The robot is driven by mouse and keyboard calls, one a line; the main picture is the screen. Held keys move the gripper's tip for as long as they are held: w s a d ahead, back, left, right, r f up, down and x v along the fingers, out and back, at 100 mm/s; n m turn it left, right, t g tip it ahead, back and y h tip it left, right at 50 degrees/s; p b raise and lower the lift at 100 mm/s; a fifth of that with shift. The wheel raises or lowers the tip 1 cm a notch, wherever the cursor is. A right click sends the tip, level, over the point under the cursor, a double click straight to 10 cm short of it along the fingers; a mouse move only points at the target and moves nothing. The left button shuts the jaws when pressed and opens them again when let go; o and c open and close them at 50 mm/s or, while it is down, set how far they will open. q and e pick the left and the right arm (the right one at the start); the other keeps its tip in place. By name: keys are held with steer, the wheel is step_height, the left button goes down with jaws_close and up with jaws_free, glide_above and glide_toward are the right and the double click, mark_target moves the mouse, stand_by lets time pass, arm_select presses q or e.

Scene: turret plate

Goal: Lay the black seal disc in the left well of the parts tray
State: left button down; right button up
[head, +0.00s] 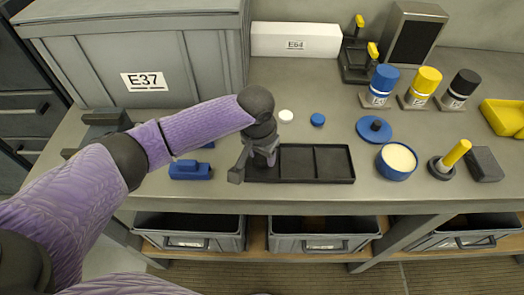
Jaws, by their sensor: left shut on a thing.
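The black parts tray (325,181) lies on the grey bench with its wells in a row. The middle and right wells look empty. My left gripper (246,176) points down over the left end of the tray and hides much of the left well. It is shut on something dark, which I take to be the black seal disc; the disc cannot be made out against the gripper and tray. A white disc (286,115) and a blue disc (318,119) lie apart behind the tray. My right gripper is out of view.
A blue clamp-like part (190,170) lies left of the tray. To the right are a blue lid (375,130), a cream-filled blue tub (396,161) and a yellow-handled tool (453,156). A large grey crate (140,75) stands back left. Bins (322,243) sit below the front edge.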

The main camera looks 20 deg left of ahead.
arm_select(q)
steer(key=shift+f, duration=0.3)
stand_by(0.5)
steer(key=shift+c, duration=0.4)
jaws_free()
step_height(320, 180, up, 10)
steer(key=s+p, duration=0.1)
steer(key=p, duration=0.2)
steer(key=shift+a+p, duration=0.15)
steer(key=shift+p, duration=0.2)
steer(key=shift+s, duration=0.15)
